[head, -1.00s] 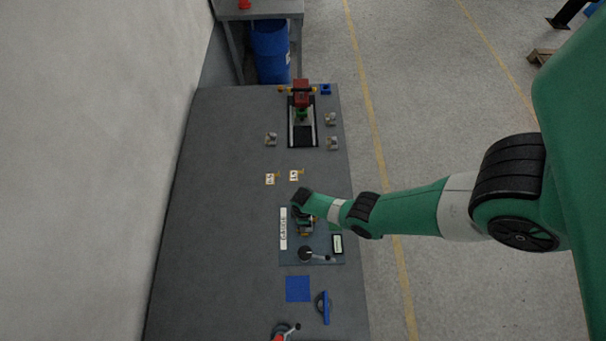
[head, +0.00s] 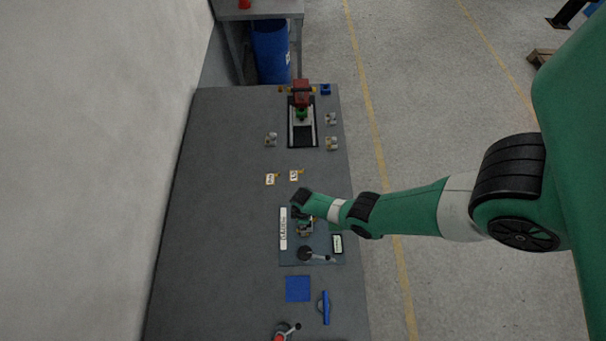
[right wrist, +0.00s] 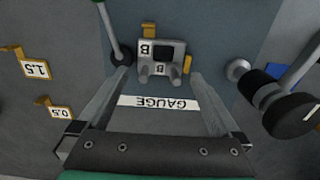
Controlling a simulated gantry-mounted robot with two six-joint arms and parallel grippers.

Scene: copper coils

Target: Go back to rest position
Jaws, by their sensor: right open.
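My right arm reaches in from the right in the head view, and its gripper (head: 304,226) is over the gauge board (head: 289,257). In the right wrist view the two fingers are spread wide apart, and my right gripper (right wrist: 160,75) is open with nothing clamped in it. A small grey block marked B (right wrist: 161,50), with two short posts, shows just beyond the fingertips. A white GAUGE label (right wrist: 158,102) lies between the fingers. My left gripper is in neither view.
A black-knobbed lever (head: 305,254) and small display (head: 337,244) are on the board. Yellow-hooked tags (head: 270,179) and several small grey parts (head: 271,139) are farther up the table, near a red press (head: 302,93). A blue square (head: 298,288) is below. The table's left side is clear.

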